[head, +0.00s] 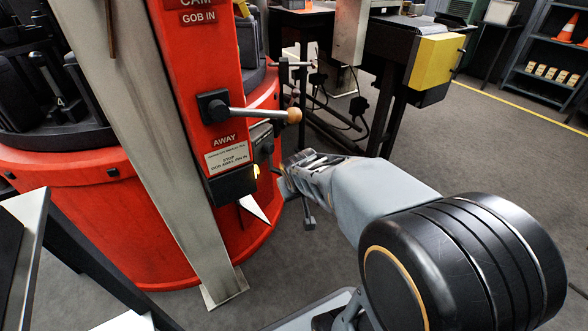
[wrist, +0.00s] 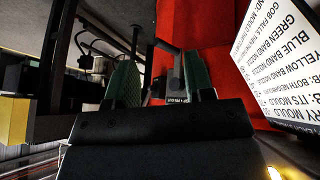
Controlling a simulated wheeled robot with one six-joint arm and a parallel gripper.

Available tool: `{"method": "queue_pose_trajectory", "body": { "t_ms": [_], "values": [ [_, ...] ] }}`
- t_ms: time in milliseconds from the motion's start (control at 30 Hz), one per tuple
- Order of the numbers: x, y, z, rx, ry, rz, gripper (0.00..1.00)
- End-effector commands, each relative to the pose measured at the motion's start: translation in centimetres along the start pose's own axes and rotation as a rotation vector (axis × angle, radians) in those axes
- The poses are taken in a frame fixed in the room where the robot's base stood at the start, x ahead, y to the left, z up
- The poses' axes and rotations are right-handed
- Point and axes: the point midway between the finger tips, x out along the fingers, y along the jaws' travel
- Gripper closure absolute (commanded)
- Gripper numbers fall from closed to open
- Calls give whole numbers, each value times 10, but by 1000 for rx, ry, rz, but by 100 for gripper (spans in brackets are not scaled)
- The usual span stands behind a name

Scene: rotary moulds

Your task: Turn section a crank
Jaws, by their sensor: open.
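My gripper (head: 284,180) reaches in from the right to the side of the red machine post. In the wrist view my gripper (wrist: 161,75) is open, its two green-padded fingers spread apart. A dark bar (wrist: 166,46) shows beyond and between the fingers, in front of a red surface; I cannot tell whether it touches them. In the head view a small dark handle (head: 309,221) hangs just below my gripper. A steel lever (head: 260,113) with a wooden knob sticks out of the post above it, near the word AWAY. No label names section a, so I cannot tell which handle is its crank.
The red post (head: 200,55) and a slanted grey beam (head: 130,110) stand close to my gripper. A dark bench with a yellow box (head: 433,62) is behind. A white lettered sign (wrist: 285,65) is at the right in the wrist view. Grey floor (head: 500,140) is open at the right.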

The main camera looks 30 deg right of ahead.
Motion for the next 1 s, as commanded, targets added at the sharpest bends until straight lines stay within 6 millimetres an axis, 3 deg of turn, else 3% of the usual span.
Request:
{"method": "queue_pose_trajectory", "body": {
  "t_ms": [33,133,200,300,400,533,800,1000],
  "values": [
    [18,23,-25,-11,63,34,52],
    [58,60,-68,-61,237,56,52],
    [86,80,-86,-97,352,25,52],
    [121,98,-96,-141,502,-70,52],
    [147,106,-89,-157,635,-208,52],
    [166,106,-62,-139,772,-406,52],
    [169,101,-11,-53,949,-708,52],
    [169,94,-3,-27,991,-785,52]
  ]
}}
